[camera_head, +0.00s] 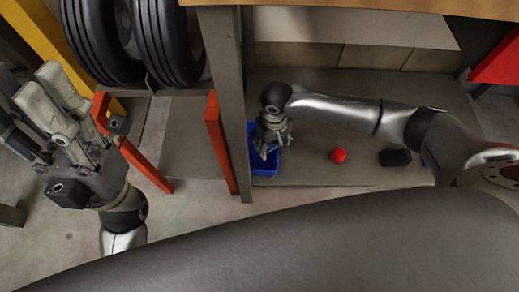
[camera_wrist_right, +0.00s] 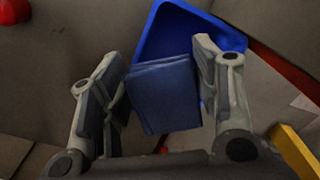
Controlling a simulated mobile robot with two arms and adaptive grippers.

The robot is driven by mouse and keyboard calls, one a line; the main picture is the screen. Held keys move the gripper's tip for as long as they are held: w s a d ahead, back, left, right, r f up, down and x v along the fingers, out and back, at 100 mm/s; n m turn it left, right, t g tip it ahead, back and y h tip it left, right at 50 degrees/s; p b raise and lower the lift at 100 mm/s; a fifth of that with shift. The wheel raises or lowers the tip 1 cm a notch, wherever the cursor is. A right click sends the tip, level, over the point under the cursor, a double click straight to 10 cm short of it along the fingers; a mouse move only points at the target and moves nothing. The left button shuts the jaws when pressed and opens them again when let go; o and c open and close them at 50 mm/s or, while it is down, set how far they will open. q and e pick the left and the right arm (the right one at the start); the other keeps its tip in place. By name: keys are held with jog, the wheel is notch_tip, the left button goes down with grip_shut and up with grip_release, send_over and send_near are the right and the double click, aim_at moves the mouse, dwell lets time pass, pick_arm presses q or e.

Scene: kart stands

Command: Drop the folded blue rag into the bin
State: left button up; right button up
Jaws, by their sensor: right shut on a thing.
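The folded blue rag (camera_wrist_right: 165,95) is a dark blue rectangle between the fingers of my right gripper (camera_wrist_right: 160,60) in the right wrist view. That gripper is shut on it. The blue bin (camera_wrist_right: 178,30) shows behind the rag, its opening partly hidden by the rag and one finger. In the head view, the bin (camera_head: 265,171) stands on the low grey shelf beside a post, and my right gripper (camera_head: 270,143) is over it, pointing down. My left gripper (camera_head: 38,80) is at the left, empty, its fingers apart.
A red ball (camera_head: 338,155) and a black block (camera_head: 395,157) lie on the shelf (camera_head: 310,174) right of the bin. A grey post (camera_head: 229,100) rises close to the bin's left. Tyres (camera_head: 170,45) and an orange-red bar (camera_head: 219,150) are further left.

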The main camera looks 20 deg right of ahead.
jog(key=o, duration=1.1)
notch_tip(320, 180, up, 12)
